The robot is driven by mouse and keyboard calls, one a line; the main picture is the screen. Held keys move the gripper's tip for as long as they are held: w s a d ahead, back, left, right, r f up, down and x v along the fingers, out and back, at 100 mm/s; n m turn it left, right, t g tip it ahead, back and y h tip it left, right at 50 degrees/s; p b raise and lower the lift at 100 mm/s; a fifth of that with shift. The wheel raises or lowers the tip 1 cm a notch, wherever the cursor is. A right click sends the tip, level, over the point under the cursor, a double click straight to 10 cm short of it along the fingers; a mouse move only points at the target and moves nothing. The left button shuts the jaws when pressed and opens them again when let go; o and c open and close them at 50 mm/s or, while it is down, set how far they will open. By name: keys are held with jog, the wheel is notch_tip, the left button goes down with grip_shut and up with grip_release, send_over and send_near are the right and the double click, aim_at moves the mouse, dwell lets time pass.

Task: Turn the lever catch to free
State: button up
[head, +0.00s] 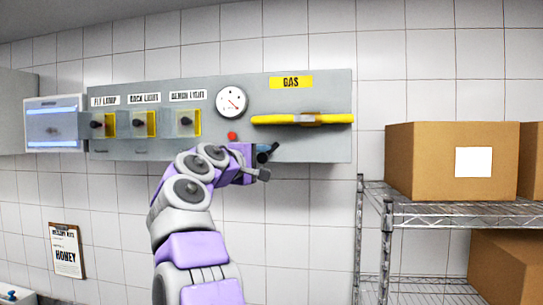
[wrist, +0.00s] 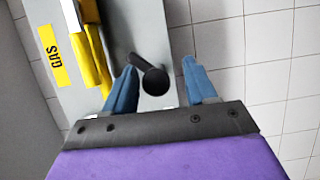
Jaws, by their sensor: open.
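A small black lever with a round end (wrist: 154,80) sticks out from the grey panel (wrist: 130,22) in the wrist view, below the yellow gas bar (wrist: 92,55). It lies between the two blue fingers of my gripper (wrist: 160,66), close to the left finger; I cannot tell if they touch. The fingers are spread apart and hold nothing. In the head view my gripper (head: 266,152) is at the lower right of the panel, and a dark bit of the lever (head: 274,147) shows beside the blue fingers; my arm and gripper partly cover that spot.
The panel carries a dial (head: 232,102), a red button (head: 232,136), a yellow GAS label (head: 291,83) and three yellow-framed switches (head: 144,124). A wire shelf (head: 440,213) with cardboard boxes (head: 430,160) stands at the right. A clipboard (head: 67,250) hangs lower left.

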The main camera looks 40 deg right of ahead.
jog(key=shift+w+r+p, duration=0.3)
jog(key=shift+p+x, duration=0.55)
jog(key=shift+x, duration=0.5)
jog(key=shift+s+d+f, duration=0.1)
jog(key=shift+s+d, duration=0.05)
jog(key=shift+s, duration=0.05)
jog(key=shift+c, duration=0.9)
jog(key=shift+w+a+f, duration=0.1)
jog(key=shift+w+a, duration=0.2)
jog(key=shift+a, duration=0.25)
jog(key=c, duration=0.6)
jog(key=shift+d, duration=0.1)
jog(key=shift+c, duration=1.1)
